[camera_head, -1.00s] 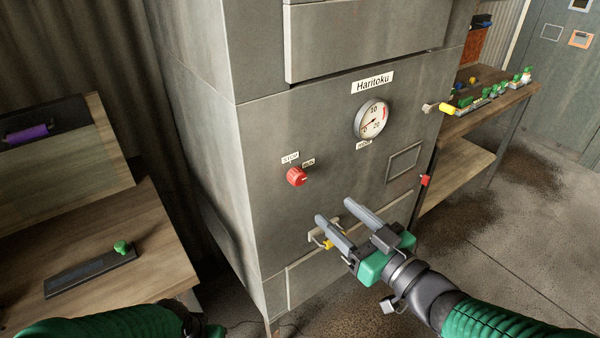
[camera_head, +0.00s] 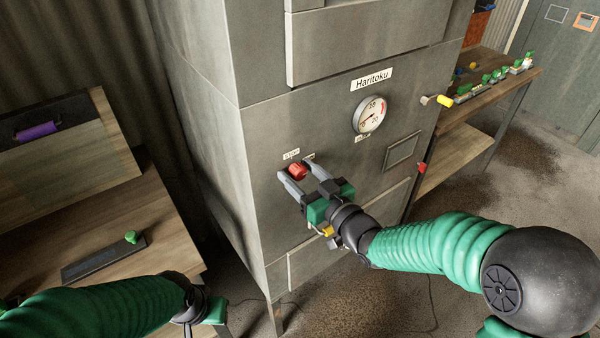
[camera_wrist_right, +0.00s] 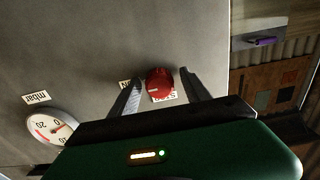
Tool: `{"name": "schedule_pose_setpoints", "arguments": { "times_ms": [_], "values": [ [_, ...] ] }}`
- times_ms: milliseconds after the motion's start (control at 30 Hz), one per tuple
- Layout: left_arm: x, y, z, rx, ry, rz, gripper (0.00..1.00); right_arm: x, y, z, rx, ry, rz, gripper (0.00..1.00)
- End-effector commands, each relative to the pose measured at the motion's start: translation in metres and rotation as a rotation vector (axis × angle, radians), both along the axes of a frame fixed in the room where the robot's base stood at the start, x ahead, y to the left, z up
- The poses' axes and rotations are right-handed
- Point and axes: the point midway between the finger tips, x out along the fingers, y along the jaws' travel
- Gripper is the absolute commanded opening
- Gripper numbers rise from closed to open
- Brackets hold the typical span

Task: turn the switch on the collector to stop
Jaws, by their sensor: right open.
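The red rotary switch (camera_head: 298,171) is on the front of the grey metal collector (camera_head: 262,120), below a small stop label (camera_head: 291,154) and a second label that my right gripper partly hides. My right gripper (camera_head: 297,172) is open, with one finger on each side of the switch. The right wrist view shows the red switch (camera_wrist_right: 159,83) between the two fingers (camera_wrist_right: 158,84), with visible gaps on both sides. My left arm comes in at the lower left; its gripper (camera_head: 212,312) shows only in part at the bottom edge, and its fingers are not clear.
A wooden bench (camera_head: 125,215) stands at left and another table (camera_head: 500,85) at right.

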Motion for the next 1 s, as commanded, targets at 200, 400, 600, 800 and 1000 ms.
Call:
{"name": "schedule_pose_setpoints", "arguments": {
  "times_ms": [200, 400, 600, 800, 1000],
  "values": [
    [0.000, 0.000, 0.000, 0.000, 0.000, 0.000, 0.36, 0.000, 0.000, 0.000, -0.001, 0.001, 0.000, 0.37],
    [0.000, 0.000, 0.000, 0.000, 0.000, 0.000, 0.36, 0.000, -0.001, 0.000, -0.001, 0.001, -0.001, 0.11],
    [0.000, 0.000, 0.000, 0.000, 0.000, 0.000, 0.36, 0.000, -0.001, 0.000, -0.001, 0.001, -0.001, 0.00],
    [0.000, 0.000, -0.004, 0.000, 0.000, 0.000, 0.36, 0.000, -0.001, -0.001, -0.019, -0.014, -0.001, 0.00],
    [0.000, 0.000, -0.016, 0.000, 0.000, 0.000, 0.36, 0.000, 0.000, -0.003, -0.087, -0.063, -0.001, 0.00]
  ]
}}
